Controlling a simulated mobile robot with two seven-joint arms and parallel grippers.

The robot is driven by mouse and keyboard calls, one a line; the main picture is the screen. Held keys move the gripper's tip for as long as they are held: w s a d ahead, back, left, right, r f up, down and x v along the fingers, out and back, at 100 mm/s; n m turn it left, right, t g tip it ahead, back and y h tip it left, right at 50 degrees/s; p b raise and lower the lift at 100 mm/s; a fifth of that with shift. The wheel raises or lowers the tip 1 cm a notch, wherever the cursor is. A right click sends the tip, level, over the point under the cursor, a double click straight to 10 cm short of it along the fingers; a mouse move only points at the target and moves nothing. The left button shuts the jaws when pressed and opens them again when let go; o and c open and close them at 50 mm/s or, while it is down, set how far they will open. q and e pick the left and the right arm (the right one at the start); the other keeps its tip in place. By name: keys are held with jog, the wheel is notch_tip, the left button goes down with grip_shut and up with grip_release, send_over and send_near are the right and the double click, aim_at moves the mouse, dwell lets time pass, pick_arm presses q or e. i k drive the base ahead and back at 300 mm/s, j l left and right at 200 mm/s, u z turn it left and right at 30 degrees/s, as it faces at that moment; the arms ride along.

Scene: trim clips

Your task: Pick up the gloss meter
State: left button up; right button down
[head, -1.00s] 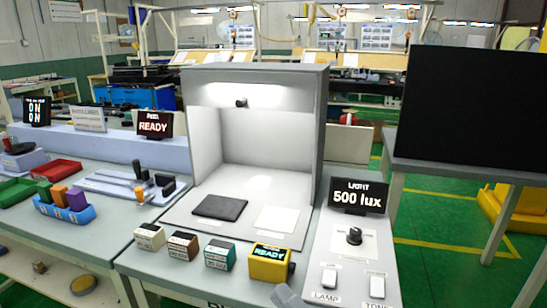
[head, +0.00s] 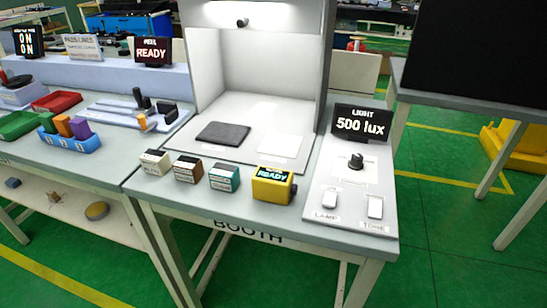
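A yellow box-shaped device (head: 271,187) with a small screen reading READY stands at the front edge of the booth table. I take it to be the gloss meter, though no such name is legible on it. A dark knob or port shows on its right side. It stands upright and nothing touches it. Neither of my grippers is in the head view.
Left of it stand a teal block (head: 224,178), a brown block (head: 187,169) and a cream block (head: 155,162). Behind are a dark pad (head: 223,133) and a white sheet (head: 280,146). A light control panel (head: 352,205) lies to the right.

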aim_at(268, 183)
jog(key=k+j+z, duration=0.15)
jog(key=z, duration=0.35)
jog(key=k+z, duration=0.25)
jog(key=z, duration=0.25)
